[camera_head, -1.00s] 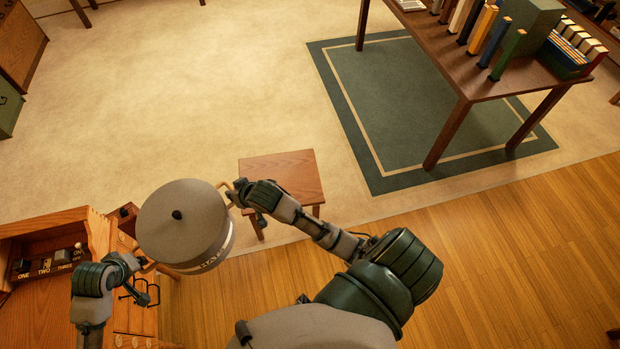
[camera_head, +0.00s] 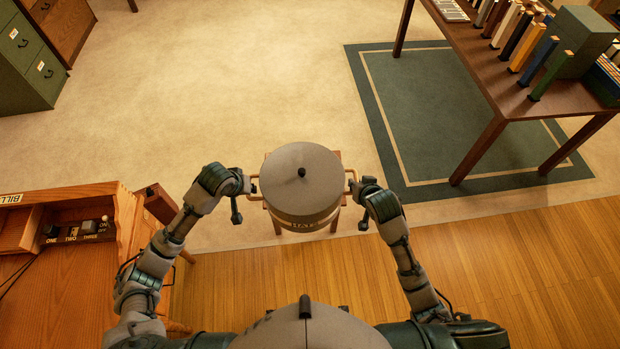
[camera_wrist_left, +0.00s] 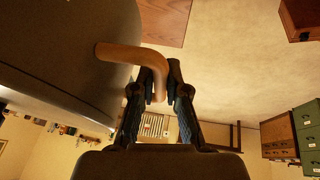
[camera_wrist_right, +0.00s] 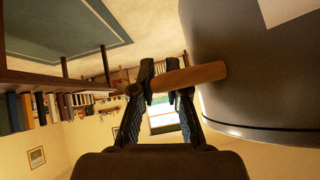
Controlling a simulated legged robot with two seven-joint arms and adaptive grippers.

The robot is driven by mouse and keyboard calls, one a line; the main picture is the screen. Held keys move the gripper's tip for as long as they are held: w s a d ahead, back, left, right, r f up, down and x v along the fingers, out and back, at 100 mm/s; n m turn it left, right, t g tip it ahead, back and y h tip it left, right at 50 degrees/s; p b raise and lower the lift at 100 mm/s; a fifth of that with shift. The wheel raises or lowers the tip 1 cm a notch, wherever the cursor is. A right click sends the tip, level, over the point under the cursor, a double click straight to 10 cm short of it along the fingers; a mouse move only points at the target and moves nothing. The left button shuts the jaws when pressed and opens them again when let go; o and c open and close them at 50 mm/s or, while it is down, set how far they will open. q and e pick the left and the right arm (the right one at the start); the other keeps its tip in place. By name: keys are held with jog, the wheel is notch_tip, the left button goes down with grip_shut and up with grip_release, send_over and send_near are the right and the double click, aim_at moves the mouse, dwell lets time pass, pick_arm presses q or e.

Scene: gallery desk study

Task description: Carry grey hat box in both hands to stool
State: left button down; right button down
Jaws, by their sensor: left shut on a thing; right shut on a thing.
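The grey hat box (camera_head: 300,180) is round, with a lid, a dark knob and a pale label band. It is held between my two arms and hides most of the wooden stool (camera_head: 334,222) behind it in the head view. My left gripper (camera_head: 249,188) is shut on the box's left handle, and that handle (camera_wrist_left: 135,54) shows between its fingers in the left wrist view. My right gripper (camera_head: 354,186) is shut on the right handle (camera_wrist_right: 195,77). The box looks level. I cannot tell whether it touches the stool.
A wooden desk (camera_head: 75,270) with labelled switches stands at the left. A brown table (camera_head: 520,95) with books stands at the right on a green rug (camera_head: 420,130). A green cabinet (camera_head: 28,65) is at the far left. Pale carpet beyond the stool is clear.

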pick_arm(q)
jog(key=shift+w+d, duration=0.15)
jog(key=shift+w, duration=0.05)
pick_arm(e)
jog(key=shift+s+d, duration=0.1)
jog(key=shift+d, duration=0.35)
pick_arm(q)
jog(key=shift+f, duration=0.1)
pick_arm(e)
jog(key=shift+a, duration=0.1)
